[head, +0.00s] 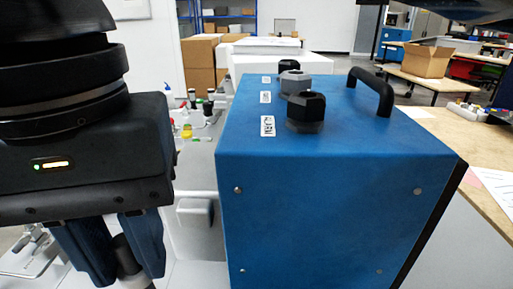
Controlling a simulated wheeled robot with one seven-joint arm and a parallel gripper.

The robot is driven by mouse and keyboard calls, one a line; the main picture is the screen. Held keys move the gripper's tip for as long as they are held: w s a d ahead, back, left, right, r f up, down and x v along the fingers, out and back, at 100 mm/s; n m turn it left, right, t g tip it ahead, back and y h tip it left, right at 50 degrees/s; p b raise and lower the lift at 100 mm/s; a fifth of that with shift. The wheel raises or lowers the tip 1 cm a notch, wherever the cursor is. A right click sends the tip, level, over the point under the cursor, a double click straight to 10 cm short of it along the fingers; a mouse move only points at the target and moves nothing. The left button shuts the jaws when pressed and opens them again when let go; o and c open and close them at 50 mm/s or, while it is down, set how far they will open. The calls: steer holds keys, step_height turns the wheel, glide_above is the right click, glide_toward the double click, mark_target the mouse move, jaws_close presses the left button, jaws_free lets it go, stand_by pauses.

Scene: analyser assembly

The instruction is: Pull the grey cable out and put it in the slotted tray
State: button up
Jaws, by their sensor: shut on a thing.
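My gripper (126,276) is at the lower left, left of the blue analyser box (300,190) and apart from it. Its two blue fingers are shut on a dark cylindrical piece with a grey lower part (136,281), which looks like the plug of the grey cable; the rest of it is cut off by the frame's bottom edge. The box top carries a row of labelled dark round fittings, the nearest black (306,111) and a greyer one behind it (295,82). I cannot make out the slotted tray.
A black handle (371,91) stands up from the box's right side. A wooden bench (440,125) lies to the right. Small bottles (187,130) stand behind my gripper. A metal object (32,250) lies at the lower left. Cardboard boxes (198,62) are far back.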

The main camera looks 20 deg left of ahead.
steer(key=shift+f+b, duration=1.45)
steer(key=shift+f, duration=1.5)
steer(key=shift+s+f+b, duration=0.1)
steer(key=shift+f+b, duration=0.2)
steer(key=shift+b, duration=0.25)
